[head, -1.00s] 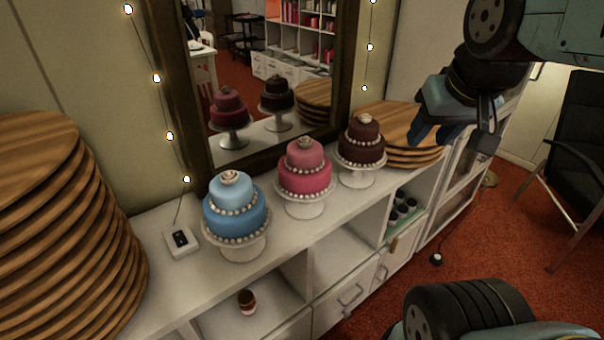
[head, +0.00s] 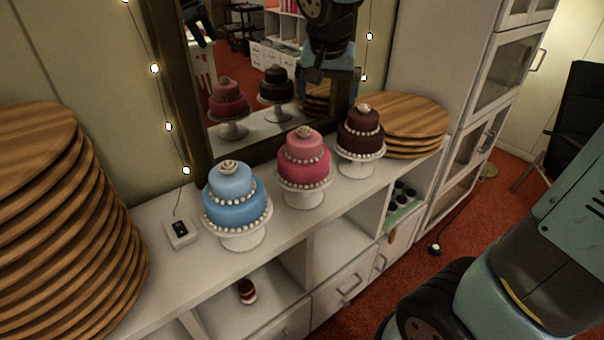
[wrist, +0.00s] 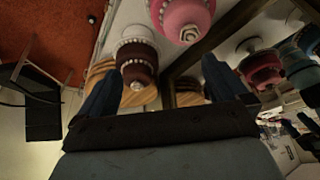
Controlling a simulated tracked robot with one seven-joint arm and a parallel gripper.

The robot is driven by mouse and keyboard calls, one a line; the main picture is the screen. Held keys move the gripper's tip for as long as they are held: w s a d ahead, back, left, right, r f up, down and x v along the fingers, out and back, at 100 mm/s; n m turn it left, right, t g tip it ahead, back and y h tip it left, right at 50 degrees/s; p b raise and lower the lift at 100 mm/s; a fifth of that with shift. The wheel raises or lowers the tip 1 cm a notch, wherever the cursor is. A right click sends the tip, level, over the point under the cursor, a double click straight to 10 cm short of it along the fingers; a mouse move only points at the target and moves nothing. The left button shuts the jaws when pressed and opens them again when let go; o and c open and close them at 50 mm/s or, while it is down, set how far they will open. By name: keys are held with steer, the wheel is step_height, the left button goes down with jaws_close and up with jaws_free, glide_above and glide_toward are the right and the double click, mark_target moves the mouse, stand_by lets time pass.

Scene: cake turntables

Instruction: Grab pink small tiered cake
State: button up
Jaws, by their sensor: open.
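The pink small tiered cake (head: 304,160) stands upright on a white pedestal stand on the shelf top, between the blue cake (head: 233,195) and the dark brown cake (head: 360,135). In the wrist view, the picture is turned over: the pink cake (wrist: 185,14) shows at the top edge, partly cut off. The brown cake (wrist: 137,62) appears between the open fingers of my gripper (wrist: 160,88), apart from them.
A mirror (head: 245,85) behind the cakes reflects pink and brown cakes. Stacks of round wooden boards stand at left (head: 50,220) and right (head: 405,115). The shelf front has open compartments and drawers.

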glide_toward(304, 129)
steer(key=shift+m, duration=0.3)
steer(key=x, duration=1.1)
steer(key=shift+f, duration=0.35)
steer(key=shift+c, duration=0.5)
steer(key=c, duration=1.7)
steer(key=shift+c, duration=0.2)
steer(key=shift+r, duration=0.1)
